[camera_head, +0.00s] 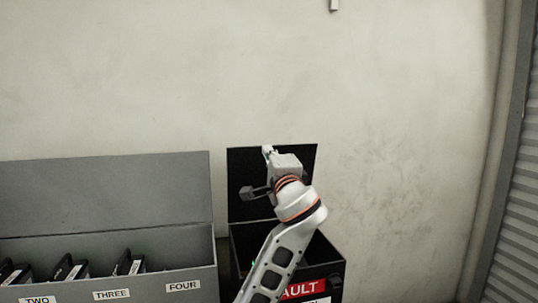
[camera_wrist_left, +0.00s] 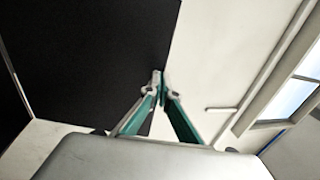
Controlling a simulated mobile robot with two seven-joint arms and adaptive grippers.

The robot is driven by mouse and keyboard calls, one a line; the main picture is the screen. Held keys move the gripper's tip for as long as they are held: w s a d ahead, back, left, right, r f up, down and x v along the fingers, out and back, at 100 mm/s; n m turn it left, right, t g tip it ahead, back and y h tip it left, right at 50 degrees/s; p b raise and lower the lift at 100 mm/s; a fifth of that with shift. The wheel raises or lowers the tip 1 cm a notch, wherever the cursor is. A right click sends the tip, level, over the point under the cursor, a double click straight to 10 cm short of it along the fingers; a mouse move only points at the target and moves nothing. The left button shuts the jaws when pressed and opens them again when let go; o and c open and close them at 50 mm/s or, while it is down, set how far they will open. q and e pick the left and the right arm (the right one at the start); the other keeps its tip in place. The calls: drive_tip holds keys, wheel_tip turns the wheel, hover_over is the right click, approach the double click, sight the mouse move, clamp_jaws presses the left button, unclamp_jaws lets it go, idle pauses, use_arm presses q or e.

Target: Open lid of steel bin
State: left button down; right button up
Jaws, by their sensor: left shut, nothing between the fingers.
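A black bin (camera_head: 335,262) with a red label ending in "AULT" stands against the wall. Its black lid (camera_head: 243,205) is raised upright behind its opening. A grey metal bin (camera_head: 205,250) stands to its left, with its grey lid (camera_head: 110,190) also raised. My left gripper (camera_head: 267,151) is at the top edge of the black lid, in front of it, shut and empty. In the left wrist view, the closed teal fingertips (camera_wrist_left: 161,76) overlap the edge of the black lid (camera_wrist_left: 85,60); contact cannot be told. My arm hides part of the black bin. My right gripper is not in view.
A pale wall (camera_head: 400,120) rises close behind both bins. A ribbed shutter (camera_head: 520,200) is at the far right.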

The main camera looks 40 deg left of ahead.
use_arm(q)
drive_tip(key=shift+g+h, duration=0.4)
drive_tip(key=shift+h, duration=0.1)
drive_tip(key=p+x, duration=0.5)
drive_tip(key=r+p+x, duration=0.1)
drive_tip(key=p+x, duration=0.1)
drive_tip(key=shift+w+a+r, duration=0.1)
drive_tip(key=shift+a, duration=0.1)
drive_tip(key=shift+w+a, duration=0.15)
